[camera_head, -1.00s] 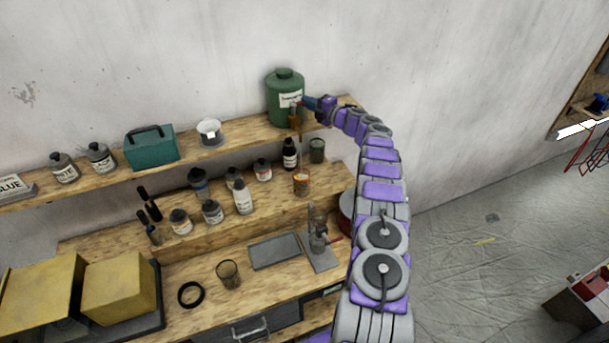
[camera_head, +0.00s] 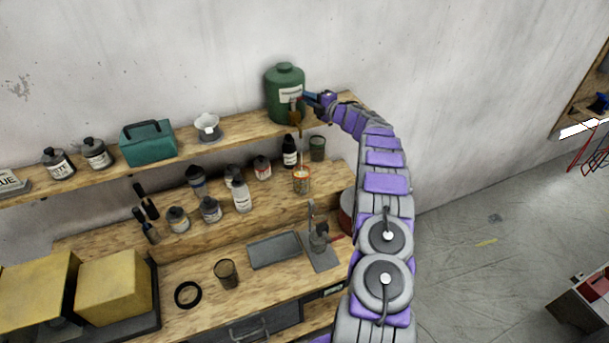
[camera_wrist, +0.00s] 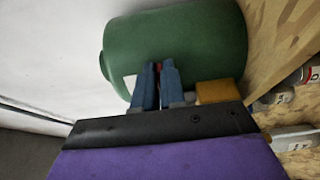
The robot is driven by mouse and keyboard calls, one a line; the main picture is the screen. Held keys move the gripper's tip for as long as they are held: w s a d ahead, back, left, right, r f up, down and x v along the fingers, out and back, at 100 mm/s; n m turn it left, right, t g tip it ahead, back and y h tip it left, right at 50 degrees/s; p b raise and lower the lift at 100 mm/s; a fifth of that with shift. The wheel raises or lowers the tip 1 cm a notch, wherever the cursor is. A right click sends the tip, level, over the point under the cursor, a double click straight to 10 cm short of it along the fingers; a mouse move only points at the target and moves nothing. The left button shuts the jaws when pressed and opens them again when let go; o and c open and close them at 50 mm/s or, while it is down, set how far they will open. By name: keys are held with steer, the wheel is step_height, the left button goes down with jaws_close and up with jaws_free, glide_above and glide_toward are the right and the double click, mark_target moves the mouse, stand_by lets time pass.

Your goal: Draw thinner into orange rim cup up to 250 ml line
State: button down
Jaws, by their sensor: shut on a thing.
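A green thinner container (camera_head: 286,90) with a white label stands on the upper shelf against the wall. A brass-coloured tap (camera_head: 295,117) sticks out at its lower front. My gripper (camera_head: 307,100) is at the tap, and in the wrist view its blue fingers (camera_wrist: 157,86) are shut on a small red part, the tap handle (camera_wrist: 159,67). The orange rim cup (camera_head: 302,183) stands upright on the lower shelf, below the tap. A thin pale stream (camera_head: 300,152) runs down from the tap to the cup. The liquid level and the 250 ml line are too small to read.
A dark bottle (camera_head: 289,151) and a dark green cup (camera_head: 317,148) stand behind the orange rim cup. Several bottles stand to its left. A brown glass (camera_head: 227,273), black ring (camera_head: 188,294) and grey tray (camera_head: 274,250) lie on the bench below.

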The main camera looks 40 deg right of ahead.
steer(key=shift+w+a+r+m+h+b, duration=0.2)
steer(key=shift+a+r+m+h+b, duration=0.4)
steer(key=shift+b, duration=2.1)
steer(key=shift+f+h+b, duration=0.2)
steer(key=shift+h+b, duration=0.2)
steer(key=shift+b, duration=0.25)
steer(key=shift+s+a+h+b, duration=0.1)
steer(key=shift+h+b, duration=0.2)
steer(key=shift+b, duration=0.6)
steer(key=shift+f+m+h+b, duration=0.25)
steer(key=shift+m+b, duration=0.25)
steer(key=shift+b, duration=0.3)
steer(key=shift+s+a+f+m+h+b, duration=0.15)
steer(key=shift+m+h+b, duration=0.65)
steer(key=shift+b, duration=1.5)
steer(key=shift+f+h+b, duration=0.25)
steer(key=shift+h+b, duration=0.1)
steer(key=shift+b, duration=0.25)
steer(key=shift+s+a+f+h+b, duration=0.2)
steer(key=shift+h+b, duration=0.3)
steer(key=shift+b, duration=0.65)
steer(key=c, duration=1.1)
jaws_free()
steer(key=shift+r, duration=0.35)
steer(key=shift+c, duration=0.2)
steer(key=shift+s+r, duration=0.1)
steer(key=shift+r, duration=0.05)
